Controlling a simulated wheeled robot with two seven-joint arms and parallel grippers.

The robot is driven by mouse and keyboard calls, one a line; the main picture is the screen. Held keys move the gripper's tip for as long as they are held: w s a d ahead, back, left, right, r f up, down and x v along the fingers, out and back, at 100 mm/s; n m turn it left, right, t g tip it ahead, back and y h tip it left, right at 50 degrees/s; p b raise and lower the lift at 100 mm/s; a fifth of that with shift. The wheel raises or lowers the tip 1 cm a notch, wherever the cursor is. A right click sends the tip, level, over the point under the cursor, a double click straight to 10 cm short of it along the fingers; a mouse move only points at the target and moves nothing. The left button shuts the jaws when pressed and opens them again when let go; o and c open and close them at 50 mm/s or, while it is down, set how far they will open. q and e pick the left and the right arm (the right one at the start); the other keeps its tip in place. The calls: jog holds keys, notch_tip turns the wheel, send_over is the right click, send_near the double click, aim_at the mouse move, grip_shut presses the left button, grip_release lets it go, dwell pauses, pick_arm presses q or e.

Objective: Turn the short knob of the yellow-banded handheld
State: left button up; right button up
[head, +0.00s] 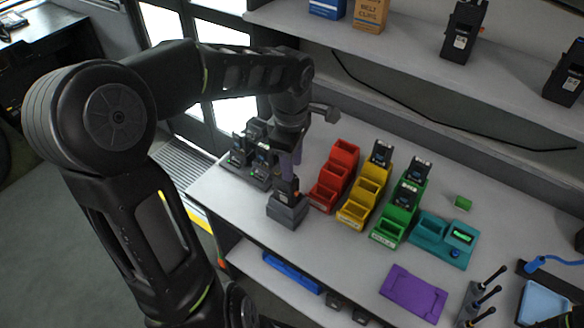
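My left gripper (290,165) hangs pointing down over the left part of the bench. Its fingertips are just above or behind a black handheld (287,186) that stands upright in a small grey block (287,212). I cannot tell whether they touch it or how far apart they are. A small orange mark shows on this handheld, but no yellow band or short knob is clear. More black handhelds (238,156) stand in a dark rack just left of the gripper. Others stand in the yellow bin (357,210) and the green bin (390,232). My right gripper is out of view.
A red bin (328,196) stands right of the grey block. A teal device (428,241), a purple tray (413,294) and an antenna holder (468,304) are farther right. An upper shelf (400,52) overhangs the back. Bare bench shows in front of the bins.

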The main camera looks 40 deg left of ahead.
pick_arm(q)
jog(key=shift+f, duration=1.45)
jog(key=shift+c, duration=0.5)
grip_shut()
